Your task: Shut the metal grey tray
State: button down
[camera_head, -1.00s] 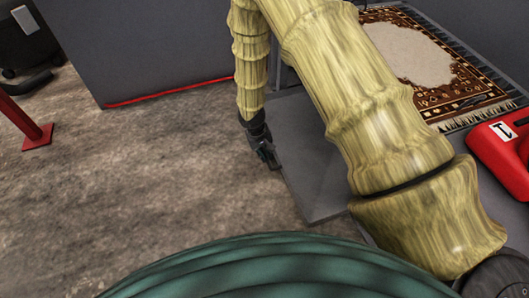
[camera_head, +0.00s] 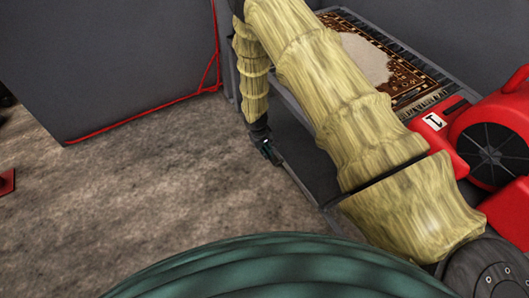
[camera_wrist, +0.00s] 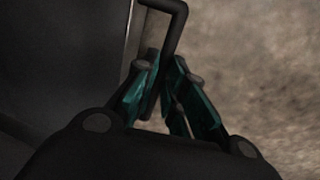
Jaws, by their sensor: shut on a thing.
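The metal grey tray (camera_head: 304,188) is under the table edge in the head view, its front rim running down to the right and a dark grey area behind it. My forearm hides much of it, so I cannot tell exactly how far out it stands. My gripper (camera_head: 268,153) is at the left part of its front rim. In the wrist view, my gripper (camera_wrist: 172,78) is shut on a black bar handle (camera_wrist: 176,22). The dark grey tray (camera_wrist: 65,50) lies to its left there.
A patterned rug (camera_head: 385,62) lies on the grey table above. A red blower (camera_head: 490,140) stands at the right. A grey wall block (camera_head: 110,60) with a red cord (camera_head: 150,118) is at the back left.

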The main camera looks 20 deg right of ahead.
jog(key=shift+w+d+p, duration=0.15)
jog(key=shift+d, duration=0.55)
jog(key=shift+w+d+p, duration=0.15)
jog(key=shift+d, duration=0.55)
jog(key=c, duration=1.5)
grip_release()
jog(key=shift+d, duration=0.15)
jog(key=r, duration=0.4)
jog(key=a+r, duration=0.1)
jog(key=r, duration=0.3)
jog(key=a+r, duration=0.1)
jog(key=r, duration=0.2)
jog(key=shift+s+a+r, duration=0.2)
jog(key=shift+a+r, duration=0.05)
jog(key=shift+r, duration=0.15)
